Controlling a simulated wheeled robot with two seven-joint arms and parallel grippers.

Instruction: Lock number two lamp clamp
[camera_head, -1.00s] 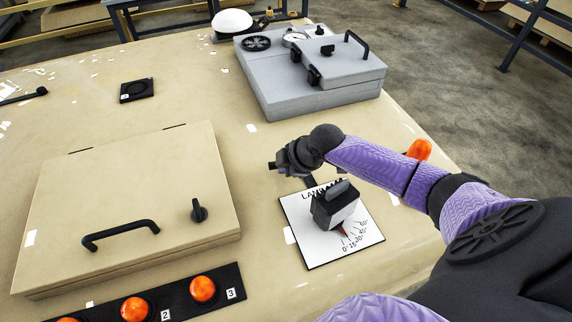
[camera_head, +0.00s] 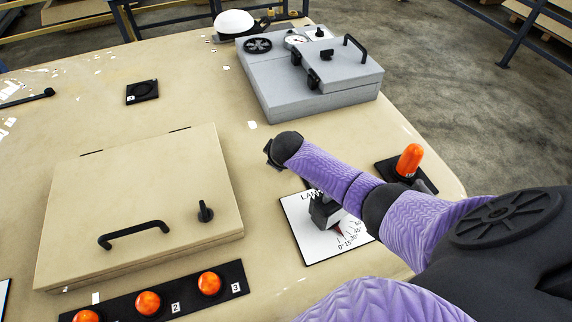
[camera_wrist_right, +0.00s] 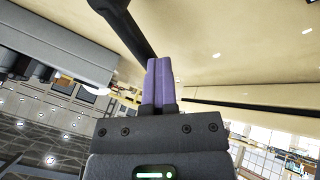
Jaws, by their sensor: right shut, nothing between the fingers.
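Orange dome lamps sit on a black strip at the lower left. The lamp beside label 2 (camera_head: 148,302) and the lamp beside label 3 (camera_head: 209,284) show whole; another is cut by the bottom edge. A white angle-scale plate (camera_head: 318,251) carries a black lever block (camera_head: 322,213), partly hidden behind my right arm. An orange lamp (camera_head: 409,160) stands on a black base at the table's right edge. I cannot tell which part is the number two clamp. My right gripper (camera_head: 268,152) is over the table beyond the plate; its fingers (camera_wrist_right: 160,82) are shut and empty. My left gripper is out of view.
A beige hinged box (camera_head: 140,200) with a black handle and knob fills the left. A grey case (camera_head: 310,85) with gauge and handles stands at the back, beside a white helmet (camera_head: 234,22). A dark bar (camera_wrist_right: 130,30) crosses above the fingers in the wrist view.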

